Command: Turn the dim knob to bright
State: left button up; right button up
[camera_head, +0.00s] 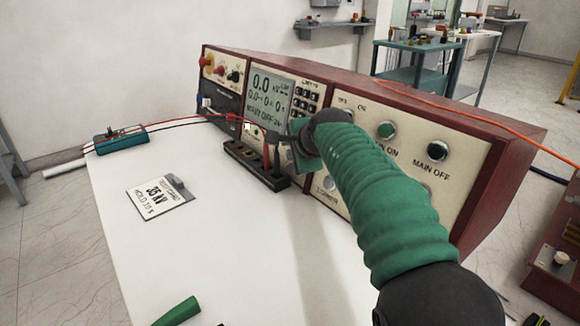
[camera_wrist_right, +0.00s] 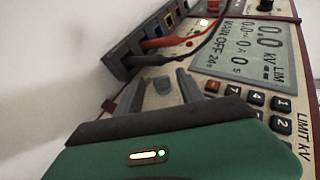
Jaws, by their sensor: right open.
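The control console (camera_head: 480,125) is a red-edged box with cream panels and a grey display (camera_head: 270,97) reading 0.0. My right arm reaches across its front, and my right gripper (camera_head: 268,133) is at the panel below the display. In the wrist view the right gripper (camera_wrist_right: 161,88) is open. I cannot read a dim or bright label, so I cannot tell if this is the dim knob. A green part, apparently of my left gripper (camera_head: 178,312), shows at the bottom edge; its fingers are hidden.
A black terminal block (camera_head: 255,165) with red and black leads stands in front of the console, close to my right gripper. A 35 kV card (camera_head: 160,197) and a teal box (camera_head: 120,139) lie on the white table (camera_head: 240,245).

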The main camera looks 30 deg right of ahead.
jog(key=shift+w+f, duration=0.2)
jog(key=shift+w, duration=0.15)
jog(key=shift+c, duration=0.2)
grip_shut()
jog(key=shift+s+f+b, duration=0.1)
jog(key=shift+f+b, duration=0.15)
jog(key=shift+b, duration=0.35)
jog(key=m+t+b, duration=0.1)
jog(key=t+b, duration=0.1)
jog(key=b, duration=0.2)
jog(key=f+m+t+h+b, duration=0.1)
jog(key=b, duration=0.3)
jog(key=m+t+b, duration=0.1)
jog(key=t+b, duration=0.1)
jog(key=b, duration=0.2)
jog(key=shift+s+f+t+h+b, duration=0.1)
jog(key=shift+f+t+h+b, duration=0.1)
jog(key=shift+t+h+b, duration=0.15)
jog(key=shift+r+t+h+b, duration=0.2)
jog(key=shift+t+h+b, duration=0.05)
jog(key=shift+b, duration=0.35)
